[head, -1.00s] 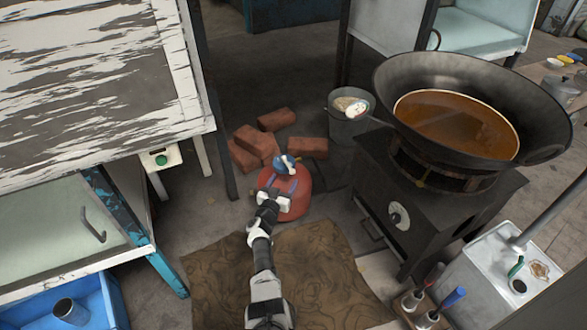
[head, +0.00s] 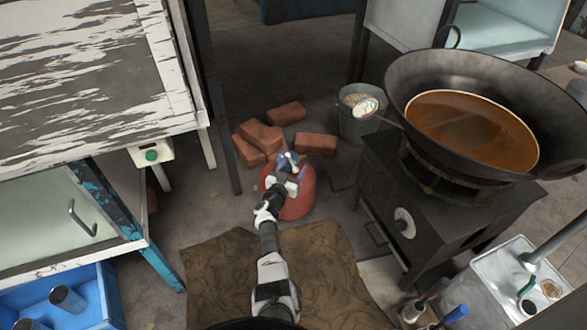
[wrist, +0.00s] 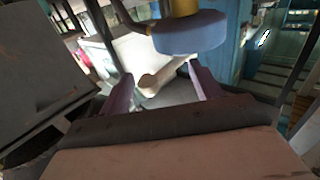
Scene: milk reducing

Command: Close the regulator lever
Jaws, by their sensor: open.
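The red gas cylinder (head: 298,200) stands on the floor with the blue regulator (head: 287,159) on its top. My gripper (head: 288,172) is at the near side of the regulator and partly hides it. In the wrist view the regulator's blue round body (wrist: 190,36) is at the top centre, with a yellow part above it. A pale lever-like piece with a rounded tan end (wrist: 148,82) lies below the body, between the two purple fingers of my gripper (wrist: 162,90). The fingers are apart, and I cannot tell whether either touches the lever.
Several red bricks (head: 287,113) lie behind the cylinder. A black stove (head: 405,220) with a wide pan (head: 480,125) stands to the right, and a metal bucket (head: 360,120) behind. A worn white table (head: 90,80) is left. A brown mat (head: 325,270) lies in front.

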